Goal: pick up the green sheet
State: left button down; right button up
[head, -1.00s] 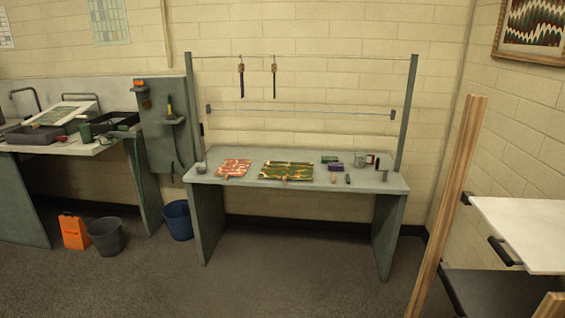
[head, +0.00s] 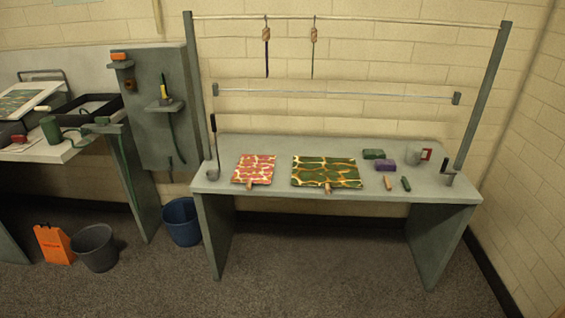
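The green sheet (head: 326,171), marbled green with yellow veins and dark patches, lies flat on the grey table (head: 300,190) in the head view, near the middle of its top. A small wooden piece (head: 328,188) sits at its front edge. A red marbled sheet (head: 253,168) lies to its left, with a gap between them. Neither of my grippers shows in the view.
Right of the green sheet are a purple block (head: 385,165), a dark green block (head: 373,154), a mug (head: 413,154) and small sticks. Rails span above the table. A blue bucket (head: 182,222) stands at its left. Floor in front is clear.

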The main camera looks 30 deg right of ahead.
aim_at(327, 172)
jog(key=i+z, duration=0.25)
jog(key=i, duration=0.2)
jog(key=i+j+z, duration=0.2)
jog(key=i, duration=0.2)
jog(key=i+j+z, duration=0.25)
jog(key=i, duration=0.15)
